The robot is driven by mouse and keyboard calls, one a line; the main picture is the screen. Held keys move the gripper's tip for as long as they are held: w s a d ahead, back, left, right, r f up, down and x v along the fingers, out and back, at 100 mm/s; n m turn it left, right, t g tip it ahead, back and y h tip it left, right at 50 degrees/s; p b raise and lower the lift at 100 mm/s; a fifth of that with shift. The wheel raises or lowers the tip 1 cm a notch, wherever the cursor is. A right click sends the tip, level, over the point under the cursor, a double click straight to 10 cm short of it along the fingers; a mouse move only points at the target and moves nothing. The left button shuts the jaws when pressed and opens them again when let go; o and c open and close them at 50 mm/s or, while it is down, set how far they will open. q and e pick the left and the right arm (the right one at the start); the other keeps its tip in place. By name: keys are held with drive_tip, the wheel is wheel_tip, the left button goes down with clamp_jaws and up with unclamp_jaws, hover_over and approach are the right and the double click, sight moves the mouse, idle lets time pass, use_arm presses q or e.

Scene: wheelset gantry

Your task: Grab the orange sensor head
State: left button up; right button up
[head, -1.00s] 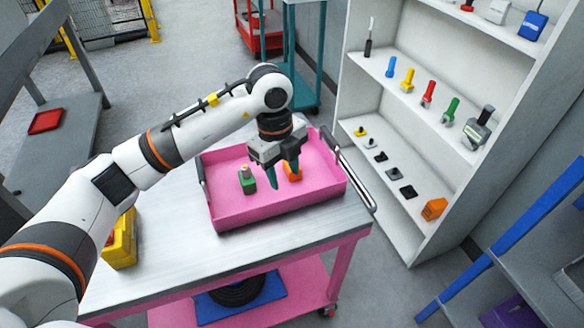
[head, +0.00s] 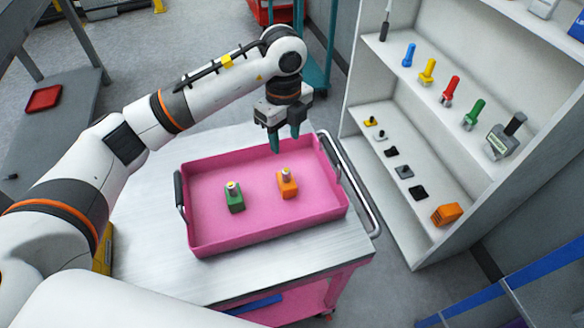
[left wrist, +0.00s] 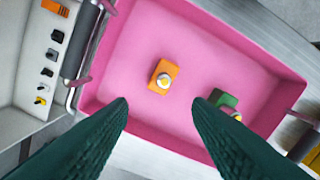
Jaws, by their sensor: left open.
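The orange sensor head (head: 287,184) is a small orange block with a round silver and yellow top. It stands upright in the pink tray (head: 225,240), right of a similar green sensor head (head: 234,197). My left gripper (head: 285,143) is open and empty above the tray's far side, behind the orange one. In the left wrist view the orange sensor head (left wrist: 163,77) shows beyond the gap between my open fingers (left wrist: 158,108), apart from them. The green sensor head (left wrist: 226,104) is partly hidden behind the right finger. My right gripper is not in view.
The tray stands on a cart with a metal top (head: 140,200) and a side rail (head: 355,190). At the right a white shelf unit (head: 380,225) holds several tools and small parts, with an orange block (head: 446,214) on its lower shelf. The tray floor around the sensor heads is clear.

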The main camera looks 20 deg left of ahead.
use_arm(q)
drive_tip(key=p, duration=0.2)
hover_over(287, 171)
drive_tip(key=f, duration=0.5)
drive_tip(key=shift+s+a+f, duration=0.2)
drive_tip(key=shift+a+f, duration=0.05)
drive_tip(key=shift+a, duration=0.05)
drive_tip(key=shift+w+f, duration=0.15)
drive_tip(key=shift+f, duration=0.15)
drive_tip(key=f, duration=0.1)
drive_tip(key=f+p, duration=0.1)
drive_tip(key=f, duration=0.1)
drive_tip(key=f+p, duration=0.1)
drive_tip(key=shift+d+f, duration=0.15)
drive_tip(key=shift+d, duration=0.1)
drive_tip(key=shift+f, duration=0.4)
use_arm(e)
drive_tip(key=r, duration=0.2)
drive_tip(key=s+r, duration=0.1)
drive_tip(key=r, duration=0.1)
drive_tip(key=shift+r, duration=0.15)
use_arm(q)
drive_tip(key=shift+c, duration=0.4)
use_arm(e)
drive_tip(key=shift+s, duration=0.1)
use_arm(q)
clamp_jaws()
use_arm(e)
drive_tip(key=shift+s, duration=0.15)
